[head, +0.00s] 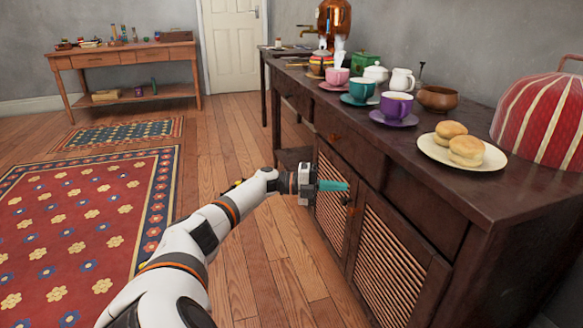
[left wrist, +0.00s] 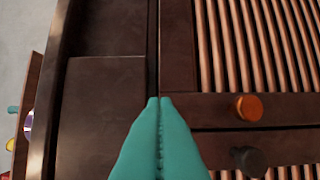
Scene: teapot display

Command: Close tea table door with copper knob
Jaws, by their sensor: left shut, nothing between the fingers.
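The dark wooden tea table (head: 473,215) runs along the right wall, with two slatted doors low on its front. The door with the copper knob (head: 333,185) is the left one; its orange copper knob (left wrist: 250,107) shows clearly in the left wrist view. This door looks flush or nearly flush with the front; a small gap cannot be ruled out. The neighbouring door (head: 385,265) has a dark knob (left wrist: 248,160). My left gripper (head: 344,186) is shut and empty, its teal fingertips (left wrist: 160,102) in front of the doors' upper edge, beside the copper knob. Contact cannot be told.
On the tabletop stand cups on saucers (head: 394,110), a plate of buns (head: 460,148), a brown bowl (head: 437,97) and a red striped cozy (head: 545,115). A patterned rug (head: 85,225) lies left on the wooden floor. A side table (head: 125,58) stands at the back.

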